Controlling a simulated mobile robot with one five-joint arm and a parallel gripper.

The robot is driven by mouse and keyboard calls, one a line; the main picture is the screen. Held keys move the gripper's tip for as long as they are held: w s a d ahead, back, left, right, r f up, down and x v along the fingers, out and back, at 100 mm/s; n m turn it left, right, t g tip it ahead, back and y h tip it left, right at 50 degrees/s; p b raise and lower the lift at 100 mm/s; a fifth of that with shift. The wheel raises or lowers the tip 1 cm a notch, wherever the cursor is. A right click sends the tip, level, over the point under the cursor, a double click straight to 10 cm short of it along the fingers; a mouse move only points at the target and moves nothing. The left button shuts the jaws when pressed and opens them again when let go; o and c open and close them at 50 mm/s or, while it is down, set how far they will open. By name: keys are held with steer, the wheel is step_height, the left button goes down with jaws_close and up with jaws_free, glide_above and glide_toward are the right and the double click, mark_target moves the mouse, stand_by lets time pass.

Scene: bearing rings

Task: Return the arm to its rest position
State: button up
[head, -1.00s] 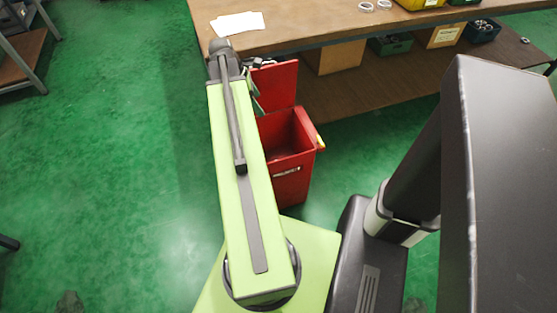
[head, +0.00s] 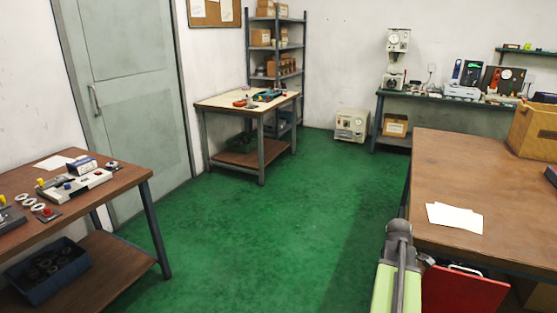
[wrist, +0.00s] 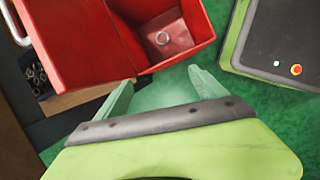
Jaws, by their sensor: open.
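My gripper (wrist: 165,90) is open and empty in the wrist view, its two pale green fingers apart with green floor between them. It hangs near a red bin (wrist: 184,65), which lies just beyond the fingertips in the picture. The bin's red lid (wrist: 70,45) stands open on the left. In the head view, my lime arm (head: 385,289) reaches up from the bottom edge beside the workbench; the gripper is hidden there. The red lid (head: 462,292) shows at the bottom right.
The brown workbench (head: 475,178) on the right carries white paper (head: 454,218) and stands close beside my arm. Another bench (head: 110,194) with fixtures stands at the left. A small table (head: 247,104) and shelf rack (head: 277,60) are at the back. The green floor (head: 240,220) between is open.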

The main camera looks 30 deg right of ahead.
steer(key=w+a+f+m+t, duration=0.1)
steer(key=w+a, duration=0.8)
steer(key=a, duration=0.4)
steer(key=w+a+m+t, duration=0.1)
steer(key=w+a+m, duration=0.1)
steer(key=w+a, duration=0.85)
steer(key=w+a+m+t+y, duration=0.1)
steer(key=a+m+y, duration=0.1)
steer(key=a, duration=2.3)
step_height(320, 180, up, 18)
steer(key=p, duration=1.8)
steer(key=shift+a, duration=0.2)
steer(key=shift+w, duration=0.1)
steer(key=shift+c, duration=0.4)
